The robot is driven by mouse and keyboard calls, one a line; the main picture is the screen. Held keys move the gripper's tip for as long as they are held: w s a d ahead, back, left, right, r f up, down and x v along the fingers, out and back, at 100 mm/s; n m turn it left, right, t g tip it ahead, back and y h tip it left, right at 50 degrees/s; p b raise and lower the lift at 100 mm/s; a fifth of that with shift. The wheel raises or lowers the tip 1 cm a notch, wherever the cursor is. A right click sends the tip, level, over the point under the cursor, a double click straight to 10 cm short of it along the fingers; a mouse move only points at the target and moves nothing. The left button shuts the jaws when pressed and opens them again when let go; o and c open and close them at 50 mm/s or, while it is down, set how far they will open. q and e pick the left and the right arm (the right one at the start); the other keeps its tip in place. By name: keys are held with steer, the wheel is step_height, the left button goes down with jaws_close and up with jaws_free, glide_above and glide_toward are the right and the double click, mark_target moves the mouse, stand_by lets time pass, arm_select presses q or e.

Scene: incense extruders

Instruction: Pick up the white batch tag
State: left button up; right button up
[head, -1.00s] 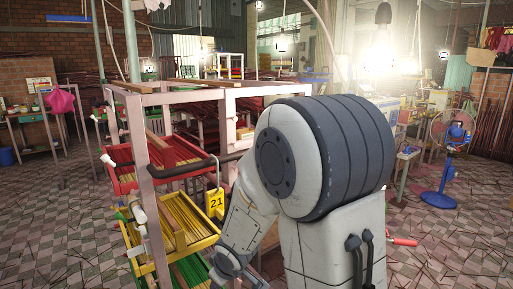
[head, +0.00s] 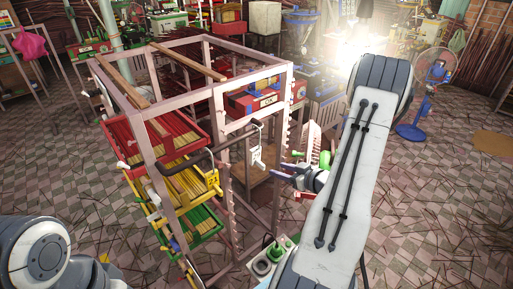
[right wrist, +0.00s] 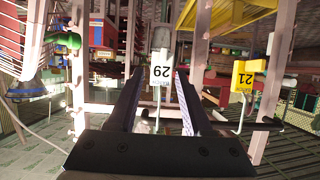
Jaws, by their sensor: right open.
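The white batch tag (head: 257,158) hangs from a dark hooked bar on the rack's front. It also shows in the right wrist view (right wrist: 161,74), with its number upside down, framed between my two fingers. My right gripper (head: 281,173) is open and empty, just right of the tag and pointing at it. The right wrist view shows its fingers (right wrist: 160,84) spread on either side of the tag; I cannot tell whether they touch it. A yellow tag (head: 214,181) hangs further left, also in the right wrist view (right wrist: 242,78). My left gripper is out of view.
The metal rack (head: 138,158) holds red (head: 121,142), yellow and green (head: 206,234) trays of sticks. The dark bar (head: 232,136) runs between the tags. A blue fan (head: 413,131) stands at the right. The tiled floor is open at the right, strewn with sticks.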

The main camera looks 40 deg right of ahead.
mark_target(263, 164)
steer(key=x, duration=0.2)
steer(key=p+x, duration=0.1)
steer(key=x, duration=0.2)
steer(key=p+x, duration=0.1)
steer(key=x, duration=0.2)
steer(key=shift+w+a+r, duration=0.2)
steer(key=shift+w+a, duration=0.05)
steer(key=shift+a, duration=0.15)
steer(key=shift+w+f, duration=0.15)
steer(key=shift+w, duration=0.05)
jaws_close()
